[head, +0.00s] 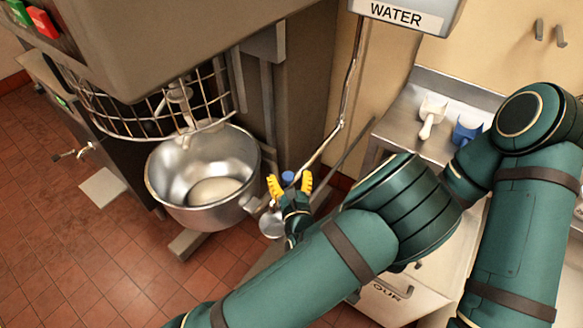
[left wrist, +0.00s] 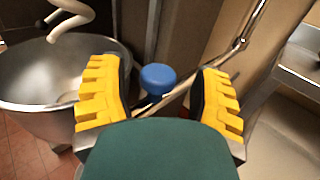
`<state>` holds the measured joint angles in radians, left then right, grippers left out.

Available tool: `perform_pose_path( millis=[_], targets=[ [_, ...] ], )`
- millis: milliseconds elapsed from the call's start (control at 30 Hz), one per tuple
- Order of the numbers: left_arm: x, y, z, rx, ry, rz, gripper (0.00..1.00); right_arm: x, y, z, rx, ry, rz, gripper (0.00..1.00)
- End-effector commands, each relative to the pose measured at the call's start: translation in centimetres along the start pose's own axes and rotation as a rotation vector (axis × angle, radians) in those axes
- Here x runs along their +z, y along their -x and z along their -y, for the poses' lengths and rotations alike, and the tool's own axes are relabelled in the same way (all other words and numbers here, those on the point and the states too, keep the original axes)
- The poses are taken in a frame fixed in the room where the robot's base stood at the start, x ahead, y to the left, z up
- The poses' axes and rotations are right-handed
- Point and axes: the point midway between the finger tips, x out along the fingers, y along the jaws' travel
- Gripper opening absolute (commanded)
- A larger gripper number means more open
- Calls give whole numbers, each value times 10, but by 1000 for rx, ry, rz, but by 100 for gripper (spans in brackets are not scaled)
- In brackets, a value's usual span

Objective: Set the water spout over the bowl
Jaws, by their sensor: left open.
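The water spout (head: 341,124) is a thin metal pipe that drops from the WATER box (head: 398,12) on the wall, bends, and slopes down left to a blue knob (head: 287,177). The pipe also shows in the left wrist view (left wrist: 244,42). The metal bowl (head: 203,178) stands under the mixer, left of the knob, with a pale mass inside. My left gripper (head: 290,184) is open, its yellow fingers on either side of the knob (left wrist: 158,79), with gaps visible in the left wrist view. The spout's lower end is partly hidden. My right gripper is not in view.
The mixer's wire guard (head: 150,112) and pale hook (head: 186,118) hang above the bowl. A metal counter (head: 397,122) on the right holds a white scoop (head: 431,117) and a blue scoop (head: 467,130). A flour bin (head: 395,296) sits below. Red tiled floor (head: 70,240) lies clear at left.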

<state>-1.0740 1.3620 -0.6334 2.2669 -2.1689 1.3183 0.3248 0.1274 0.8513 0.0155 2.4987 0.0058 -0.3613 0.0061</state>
Motion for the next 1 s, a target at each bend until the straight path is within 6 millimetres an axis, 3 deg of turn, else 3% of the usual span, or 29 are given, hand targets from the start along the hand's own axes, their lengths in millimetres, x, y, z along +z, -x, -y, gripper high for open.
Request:
perform_pose_path(
  millis=[467, 600, 667, 1000],
  targets=[
    [0, -2, -4, -2, -1, 0, 66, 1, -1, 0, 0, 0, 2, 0],
    [0, -2, -4, -2, -1, 0, 16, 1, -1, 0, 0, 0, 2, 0],
    [0, -2, -4, -2, -1, 0, 0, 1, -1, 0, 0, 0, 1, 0],
    [1, -3, -5, -2, -1, 3, 0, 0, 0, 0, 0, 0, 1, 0]
  ],
)
